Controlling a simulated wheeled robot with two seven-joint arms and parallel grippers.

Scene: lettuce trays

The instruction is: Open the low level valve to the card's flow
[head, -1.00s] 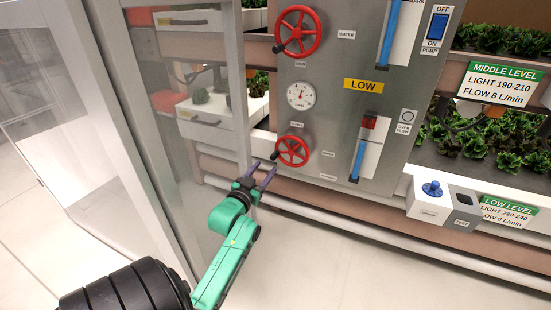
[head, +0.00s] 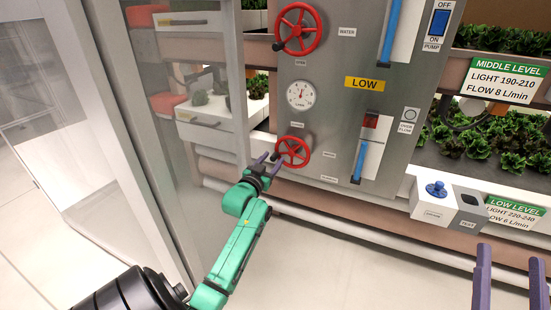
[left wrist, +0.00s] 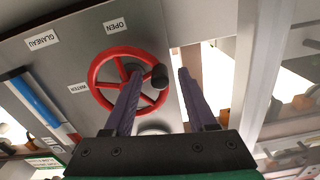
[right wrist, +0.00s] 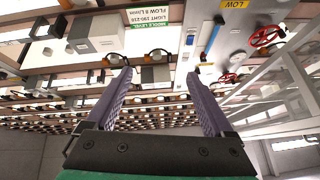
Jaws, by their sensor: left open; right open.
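The red low level valve wheel (head: 292,152) is on the grey panel under the yellow LOW label (head: 363,84). My left gripper (head: 270,160) is open at the wheel's lower left. In the left wrist view, the red wheel (left wrist: 98,82) lies behind the left gripper (left wrist: 158,74), and its black knob (left wrist: 160,77) shows between the fingertips; contact cannot be told. The green low level card (head: 515,212) reads FLOW 6 L/min. The round gauge (head: 300,95) is too small to read. My right gripper (head: 512,262) is open and empty at the lower right, away from the panel.
A second red wheel (head: 298,28) sits higher on the panel. A glass door (head: 190,130) with a pale frame stands left of my left arm. A white box with a blue button (head: 436,188) is at the right. Pipes run below the panel; the floor in front is clear.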

